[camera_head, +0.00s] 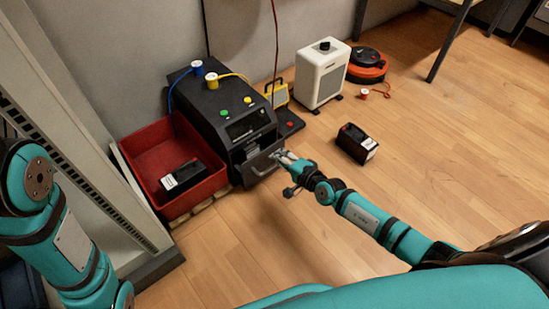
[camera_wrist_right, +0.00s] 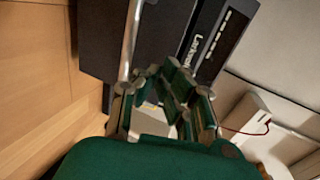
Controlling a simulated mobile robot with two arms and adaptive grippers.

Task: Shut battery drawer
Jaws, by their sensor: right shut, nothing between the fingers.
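The black power unit (camera_head: 215,110) stands on the floor against the wall. Its battery drawer (camera_head: 258,172) is low on the front and appears to stick out somewhat; the exact gap is hard to tell. In the right wrist view the dark drawer front (camera_wrist_right: 98,40) fills the upper left, with a metal bar handle (camera_wrist_right: 131,45) along it. My right gripper (camera_head: 281,157) is shut and empty, at the drawer front beside the handle; contact is unclear. It also shows in the right wrist view (camera_wrist_right: 165,85). My left arm shows at the left, but its gripper is out of view.
A red crate (camera_head: 146,150) holding a black battery stands left of the unit. Another black battery (camera_head: 357,143) lies on the floor to the right. A white heater (camera_head: 322,75) and orange cable reel (camera_head: 367,66) stand behind. The front floor is clear.

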